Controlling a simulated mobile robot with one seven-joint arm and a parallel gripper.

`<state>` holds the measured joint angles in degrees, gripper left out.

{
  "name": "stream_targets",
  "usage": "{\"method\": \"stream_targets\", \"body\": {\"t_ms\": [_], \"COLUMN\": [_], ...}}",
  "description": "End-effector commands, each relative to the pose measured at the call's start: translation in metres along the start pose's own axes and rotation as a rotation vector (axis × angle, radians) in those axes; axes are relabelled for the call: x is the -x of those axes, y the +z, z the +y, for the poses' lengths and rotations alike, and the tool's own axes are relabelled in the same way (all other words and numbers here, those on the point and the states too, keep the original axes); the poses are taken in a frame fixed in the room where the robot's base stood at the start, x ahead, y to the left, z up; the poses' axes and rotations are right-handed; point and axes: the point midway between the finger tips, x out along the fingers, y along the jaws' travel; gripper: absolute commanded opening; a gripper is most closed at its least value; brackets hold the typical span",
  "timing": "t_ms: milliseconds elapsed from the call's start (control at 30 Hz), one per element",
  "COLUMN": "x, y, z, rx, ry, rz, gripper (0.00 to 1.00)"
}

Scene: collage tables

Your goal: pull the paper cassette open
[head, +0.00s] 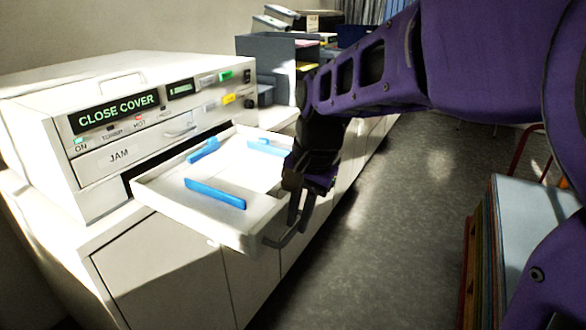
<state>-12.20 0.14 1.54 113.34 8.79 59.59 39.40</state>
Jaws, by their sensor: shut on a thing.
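The paper cassette (164,197) is a white tray that sticks well out of the front of the white machine (110,170), over the cabinet's front edge. Inside it lie white paper (245,172) and blue guides (215,193). A dark handle (277,243) is on its front. My gripper (296,222) is at that handle, at the cassette's front right corner, with its fingers shut on it. My wrist hides part of the cassette's right end, and the exact finger contact is dark and hard to see.
The machine's display reads "CLOSE COVER" (118,107). A "JAM" panel (120,155) above the cassette is closed. Grey organisers (270,60) stand behind on the white cabinet (160,270). The grey floor (400,220) is open to the right, up to a stack of boards (490,240).

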Motion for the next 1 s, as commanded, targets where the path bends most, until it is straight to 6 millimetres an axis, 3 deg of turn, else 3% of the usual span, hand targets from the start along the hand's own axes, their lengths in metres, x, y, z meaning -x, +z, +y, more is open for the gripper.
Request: {"method": "stream_targets", "body": {"t_ms": [133,167,300,667,1000], "x": [0.000,0.000,0.000,0.002,0.034], "y": [0.000,0.000,0.000,0.000,-0.009], "z": [0.000,0.000,0.000,-0.001,-0.005], "rx": [0.000,0.000,0.000,0.000,0.000], "ry": [0.000,0.000,0.000,0.000,0.000], "rz": [0.001,0.001,0.001,0.000,0.001], "gripper": [0.00,0.18,0.43,0.45,0.45]}}
